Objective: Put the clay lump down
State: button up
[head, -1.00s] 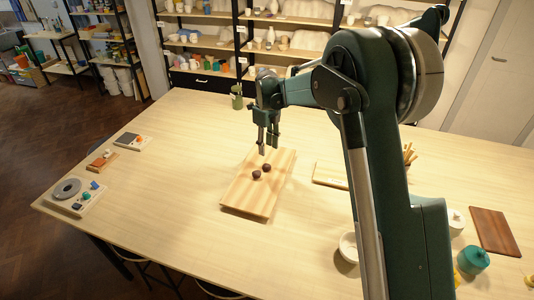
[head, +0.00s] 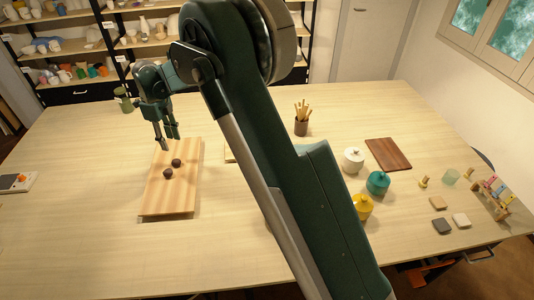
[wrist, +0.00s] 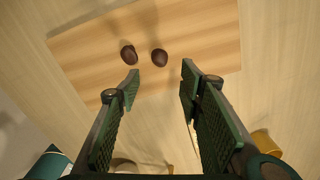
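Two dark brown clay lumps rest close together on a striped wooden board (head: 160,203). In the head view one lump (head: 168,173) is nearer and the other lump (head: 176,162) is just behind it. In the wrist view the left lump (wrist: 128,54) and right lump (wrist: 159,57) show beyond my fingertips. My gripper (head: 170,144) hangs above the far part of the board. In the wrist view my gripper (wrist: 160,78) has its fingers wide apart with nothing between them. It does not touch either lump.
To the right stand a pot of wooden tools (head: 301,125), a white jar (head: 353,160), a teal jar (head: 377,184) and a yellow jar (head: 362,206). The front left table is clear.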

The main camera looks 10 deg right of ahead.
jog(key=s+d+r+n+t, duration=0.1)
jog(key=s+d+r+n, duration=0.2)
jog(key=s+d+r, duration=0.5)
jog(key=s+d+r+n+t+y, duration=0.1)
jog(key=d+r+n, duration=0.4)
jog(key=d, duration=0.7)
jog(key=s+d+r+n+t, duration=0.1)
jog(key=s+d+r+n, duration=0.1)
jog(key=s+d+r, duration=0.5)
jog(key=s+d+f+n+t, duration=0.1)
jog(key=s+d+n, duration=0.5)
jog(key=s+d, duration=0.6)
jog(key=s+d+f+n+t+h, duration=0.1)
jog(key=s+d+n, duration=0.5)
jog(key=s+d, duration=0.6)
jog(key=shift+s+f+t, duration=0.65)
jog(key=shift+s+t, duration=0.45)
jog(key=shift+s, duration=0.05)
jog(key=shift+f, duration=0.1)
notch_tip(320, 180, down, 24)
jog(key=b, duration=2.3)
jog(key=shift+r+b, duration=0.25)
jog(key=shift+b, duration=0.1)
